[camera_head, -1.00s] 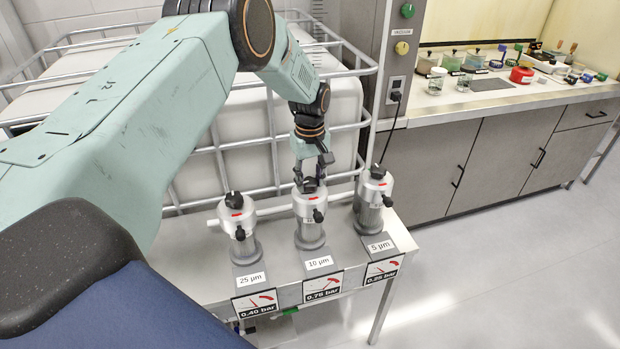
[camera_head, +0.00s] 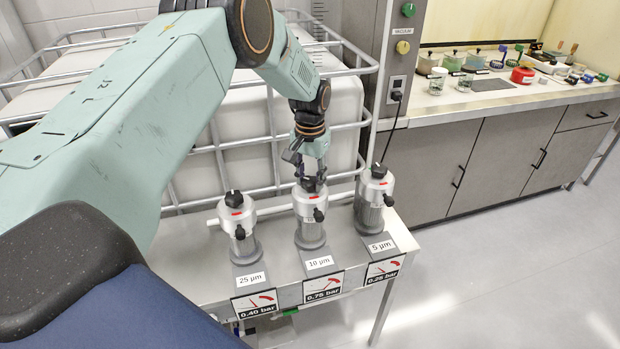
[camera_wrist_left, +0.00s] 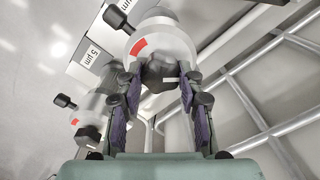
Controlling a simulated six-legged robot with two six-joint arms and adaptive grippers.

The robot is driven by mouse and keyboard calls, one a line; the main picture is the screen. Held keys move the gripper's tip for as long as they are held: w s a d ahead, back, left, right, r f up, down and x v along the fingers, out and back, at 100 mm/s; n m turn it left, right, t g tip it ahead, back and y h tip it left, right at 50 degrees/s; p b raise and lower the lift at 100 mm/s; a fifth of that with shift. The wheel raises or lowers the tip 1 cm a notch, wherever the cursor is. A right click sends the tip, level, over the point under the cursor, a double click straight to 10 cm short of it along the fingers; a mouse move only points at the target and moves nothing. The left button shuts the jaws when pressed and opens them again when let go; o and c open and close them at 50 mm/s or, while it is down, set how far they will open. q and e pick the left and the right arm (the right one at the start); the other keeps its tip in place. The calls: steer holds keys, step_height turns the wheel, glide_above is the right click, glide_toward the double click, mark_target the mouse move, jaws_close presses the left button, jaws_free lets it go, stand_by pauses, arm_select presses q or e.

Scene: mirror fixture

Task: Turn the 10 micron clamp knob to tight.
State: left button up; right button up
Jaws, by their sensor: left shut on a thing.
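The 10 µm filter housing (camera_head: 309,232) stands upright in the middle of three on a narrow bench. Its black clamp knob (camera_head: 311,185) sits on top, beside a red mark on the silver cap. My left gripper (camera_head: 310,177) reaches down onto this knob from above. In the left wrist view the knob (camera_wrist_left: 160,71) with a pale pointer line sits between the fingers of my left gripper (camera_wrist_left: 162,84), shut on it. The red mark (camera_wrist_left: 138,47) shows at upper left of the knob there. My right gripper is not in view.
The 25 µm housing (camera_head: 242,245) stands to the left and the 5 µm housing (camera_head: 369,215) to the right, both close by. A caged white tank (camera_head: 255,125) is behind. A side counter (camera_head: 450,105) holds jars at right.

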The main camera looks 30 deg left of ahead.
mark_target(310, 180)
arm_select(q)
steer(key=m, duration=0.4)
steer(key=shift+m, duration=0.3)
steer(key=m+b, duration=0.1)
steer(key=m, duration=0.3)
steer(key=shift+m, duration=0.4)
steer(key=o, duration=1.2)
steer(key=shift+c, duration=0.2)
steer(key=shift+r, duration=0.15)
step_height(310, 180, up, 12)
steer(key=shift+f, duration=0.2)
